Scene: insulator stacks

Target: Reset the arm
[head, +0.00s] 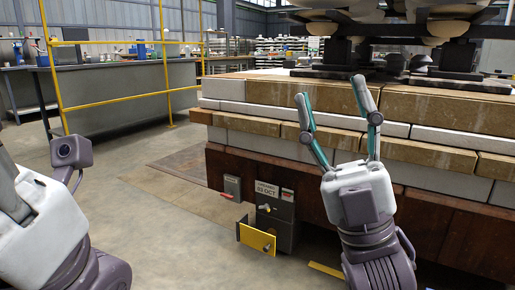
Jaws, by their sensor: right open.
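My right gripper (334,106) is raised at the right of the head view, its two fingers spread apart and pointing up. It is open, with nothing between the fingertips. It shows in front of the stacked slabs. My left arm (50,225) comes in at the lower left, with a white and purple link and a small camera-like part. The fingers of my left gripper do not show.
Stacked stone slabs (440,107) lie on a dark red-brown base (245,181) at the right, with dark insulator stacks above. A grey box with a yellow panel (257,239) stands low before it. A yellow railing (125,98) is at the left.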

